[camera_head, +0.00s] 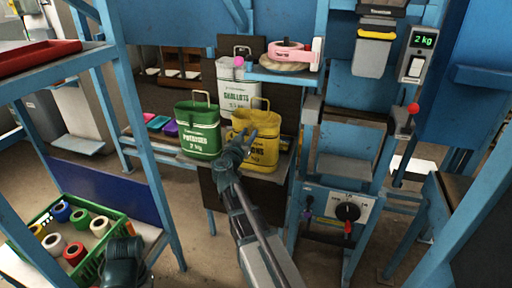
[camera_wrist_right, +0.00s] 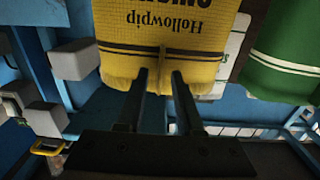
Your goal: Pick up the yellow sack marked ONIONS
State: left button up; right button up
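The yellow sack (camera_head: 268,145) stands upright on a small shelf, its handle up. My right gripper (camera_head: 245,138) is in front of it and hides part of its lettering; "ONS" shows. In the right wrist view the yellow sack (camera_wrist_right: 190,30) appears upside down, with "Hollowpip" and a dark stripe. My right gripper's two fingers (camera_wrist_right: 160,75) are apart there, overlapping the sack's upper edge; I cannot tell whether they touch it. A dark part of my left arm, likely the gripper (camera_head: 124,262), is at lower left, its fingers unclear.
A green POTATOES sack (camera_head: 198,130) stands left of the yellow one, and a white SHALLOTS sack (camera_head: 236,85) behind. A green crate (camera_head: 112,225) of coloured rolls is at lower left. Blue posts (camera_head: 150,150) frame the left side.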

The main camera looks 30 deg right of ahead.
grip_shut()
dwell(1.2)
